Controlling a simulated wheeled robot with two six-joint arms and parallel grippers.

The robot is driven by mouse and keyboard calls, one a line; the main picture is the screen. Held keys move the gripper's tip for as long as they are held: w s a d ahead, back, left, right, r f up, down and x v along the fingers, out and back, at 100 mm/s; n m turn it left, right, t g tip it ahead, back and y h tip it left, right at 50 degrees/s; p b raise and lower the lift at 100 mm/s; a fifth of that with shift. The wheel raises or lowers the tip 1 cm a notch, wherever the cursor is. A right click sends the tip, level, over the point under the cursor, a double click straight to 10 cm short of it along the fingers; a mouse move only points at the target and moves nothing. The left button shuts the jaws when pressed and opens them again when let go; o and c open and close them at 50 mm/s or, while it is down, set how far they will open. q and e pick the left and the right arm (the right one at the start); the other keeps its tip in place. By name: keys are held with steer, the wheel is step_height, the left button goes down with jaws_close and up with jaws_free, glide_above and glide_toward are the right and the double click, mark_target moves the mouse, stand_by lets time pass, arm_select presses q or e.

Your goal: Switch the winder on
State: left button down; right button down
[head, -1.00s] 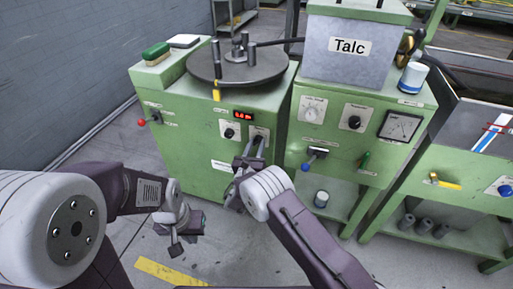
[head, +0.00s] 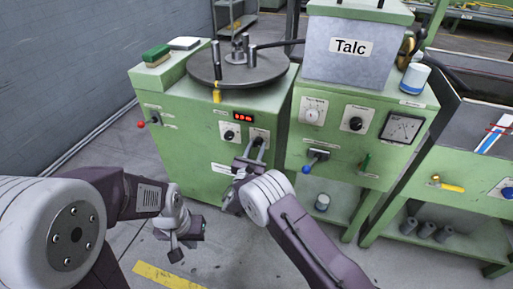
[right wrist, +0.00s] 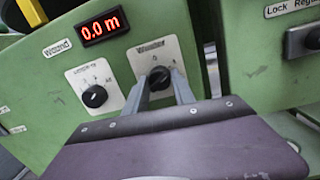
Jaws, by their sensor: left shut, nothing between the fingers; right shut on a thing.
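The winder is a green cabinet (head: 190,165) with a dark round turntable (head: 238,70) on top. In the right wrist view, a white plate that seems to read "Winder" (right wrist: 150,50) carries a black rotary knob (right wrist: 158,76). My right gripper (head: 260,142) reaches the cabinet front there, and its two fingers (right wrist: 160,88) are shut on the knob. The fingers partly hide the knob, so its setting is hard to read. My left gripper (head: 178,252) is shut and empty, hanging over the floor in front of the cabinet.
A second black knob (right wrist: 95,96) sits left of the held one, below a red display (right wrist: 103,27) reading 0.0 m. A green machine with a Talc hopper (head: 345,50) and a blue-tipped lever (head: 310,163) stands close to the right. Floor in front is clear.

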steer(key=c, duration=1.1)
jaws_free()
steer(key=shift+o, duration=0.2)
steer(key=p+v, duration=0.3)
steer(key=v, duration=0.6)
steer(key=shift+s+f, duration=0.1)
